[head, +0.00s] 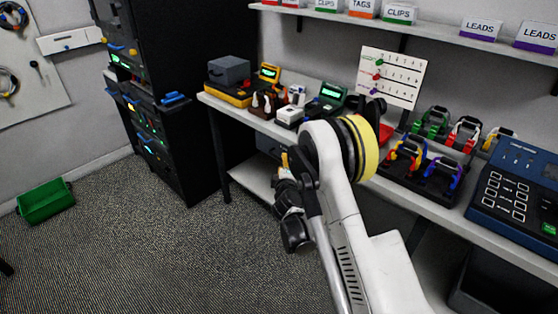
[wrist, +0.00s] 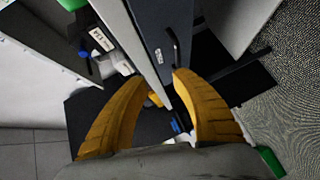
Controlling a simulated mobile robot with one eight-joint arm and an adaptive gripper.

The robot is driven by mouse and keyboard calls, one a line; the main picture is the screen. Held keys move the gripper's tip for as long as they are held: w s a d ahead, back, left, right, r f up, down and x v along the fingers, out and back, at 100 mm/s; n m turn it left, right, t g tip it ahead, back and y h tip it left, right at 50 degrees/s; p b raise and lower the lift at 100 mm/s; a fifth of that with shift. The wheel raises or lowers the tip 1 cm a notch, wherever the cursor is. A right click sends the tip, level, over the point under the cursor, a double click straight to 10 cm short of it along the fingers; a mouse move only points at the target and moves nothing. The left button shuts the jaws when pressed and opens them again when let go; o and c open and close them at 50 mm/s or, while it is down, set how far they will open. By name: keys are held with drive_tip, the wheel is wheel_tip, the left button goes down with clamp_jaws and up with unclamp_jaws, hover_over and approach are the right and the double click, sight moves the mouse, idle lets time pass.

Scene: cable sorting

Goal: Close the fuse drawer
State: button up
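The drawer (wrist: 158,22) has a dark blue-grey front with a black bar handle (wrist: 175,46) in the wrist view. A pale strip runs along its left side, and a label reading 1A (wrist: 101,39) shows farther left; the drawer appears to stand open, though how far I cannot tell. In the head view a dark front (head: 268,145) shows under the bench, partly hidden by my arm. My gripper (wrist: 160,77) has its yellow fingers apart with nothing held between them. The fingertips are near the lower end of the front and handle; contact is not clear. My gripper (head: 287,160) also shows in the head view, below the bench edge.
The bench (head: 255,122) carries several devices and a rack of coloured leads (head: 430,155). A black cabinet (head: 170,140) stands to the left, with a green bin (head: 45,200) on the floor beyond. The carpet (head: 190,250) left of my arm is clear.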

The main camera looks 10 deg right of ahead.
sight(280, 159)
drive_tip(key=shift+n+t+y, duration=0.3)
drive_tip(key=shift+n, duration=0.3)
drive_tip(key=w+f, duration=0.1)
drive_tip(key=w, duration=0.2)
drive_tip(key=w+f, duration=0.2)
drive_tip(key=w, duration=0.2)
drive_tip(key=w+f+b, duration=0.1)
drive_tip(key=w+f, duration=0.1)
drive_tip(key=w, duration=0.1)
drive_tip(key=shift+w+d+f, duration=0.25)
drive_tip(key=shift+w, duration=0.05)
clamp_jaws()
